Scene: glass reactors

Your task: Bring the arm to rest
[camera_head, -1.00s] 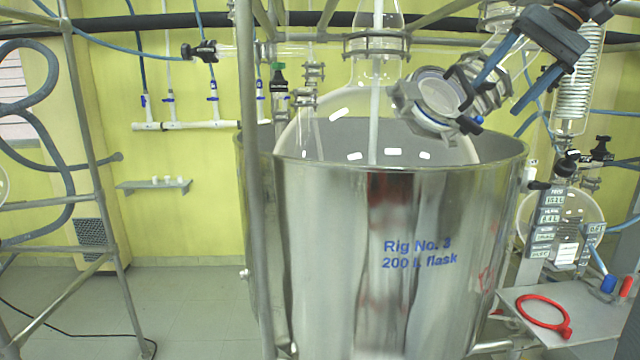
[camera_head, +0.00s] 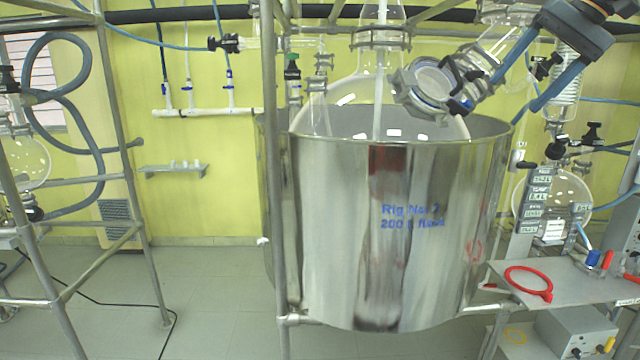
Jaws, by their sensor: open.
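My gripper (camera_head: 513,94) is in the upper right of the head view, with a dark body and two blue fingers pointing down and left. The fingers are spread apart, with nothing held between them. The left finger overlaps the angled glass neck of the reactor in the picture. I cannot tell whether they touch. The clamped, capped glass port (camera_head: 431,86) shows just left of the fingers. Only the end of my arm is in view, at the top right edge.
The large steel vessel (camera_head: 335,230) with blue lettering fills the middle, with the glass flask inside. A metal shelf (camera_head: 585,285) at right carries a red ring (camera_head: 528,282). Metal frame poles stand at left and in front of the vessel. Open floor (camera_head: 215,290) shows at left.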

